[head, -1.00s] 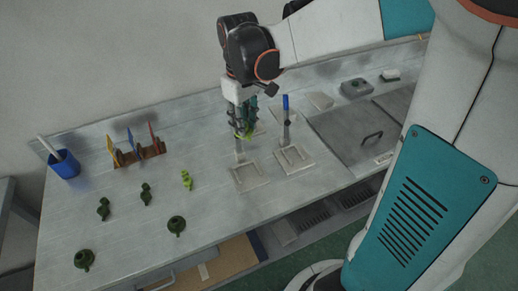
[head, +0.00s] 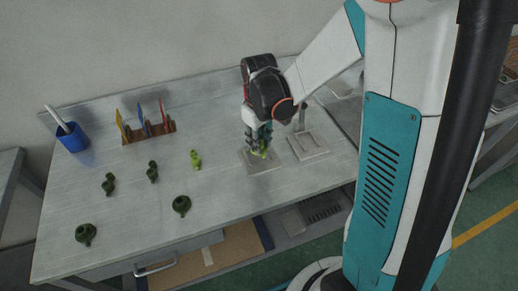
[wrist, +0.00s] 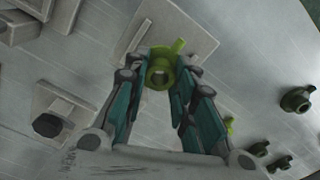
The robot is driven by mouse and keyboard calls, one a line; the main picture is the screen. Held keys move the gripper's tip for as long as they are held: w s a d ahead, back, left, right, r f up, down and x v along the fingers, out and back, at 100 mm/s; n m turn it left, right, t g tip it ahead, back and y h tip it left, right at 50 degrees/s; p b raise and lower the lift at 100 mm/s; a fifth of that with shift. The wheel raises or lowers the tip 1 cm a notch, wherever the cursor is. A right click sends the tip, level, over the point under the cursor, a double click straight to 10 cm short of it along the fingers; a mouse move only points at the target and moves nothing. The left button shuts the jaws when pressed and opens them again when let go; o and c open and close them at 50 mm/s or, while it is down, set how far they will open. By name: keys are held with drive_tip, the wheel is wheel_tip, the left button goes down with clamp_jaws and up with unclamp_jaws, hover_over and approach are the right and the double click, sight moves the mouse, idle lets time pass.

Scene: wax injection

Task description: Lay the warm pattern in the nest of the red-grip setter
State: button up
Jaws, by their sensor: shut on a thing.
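My gripper (head: 260,149) is shut on a yellow-green pattern (head: 265,153), which also shows between the fingers in the wrist view (wrist: 160,72). The pattern is over the left pale setter plate (head: 248,161); whether it touches the plate is unclear. That plate lies behind the fingertips in the wrist view (wrist: 205,44). A second setter (head: 309,147) with an upright post stands just right of it. My arm hides the tops of the posts, so no red grip can be made out.
Another yellow-green pattern (head: 196,160) and several dark green ones (head: 181,205) stand on the bench to the left. A rack with coloured tools (head: 148,132) and a blue cup (head: 73,138) are at the back left. The front left bench has free room between patterns.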

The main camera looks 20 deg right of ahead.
drive_tip(key=shift+f+b, duration=0.5)
drive_tip(key=shift+f, duration=1.3)
drive_tip(key=shift+f, duration=0.15)
drive_tip(key=o, duration=1)
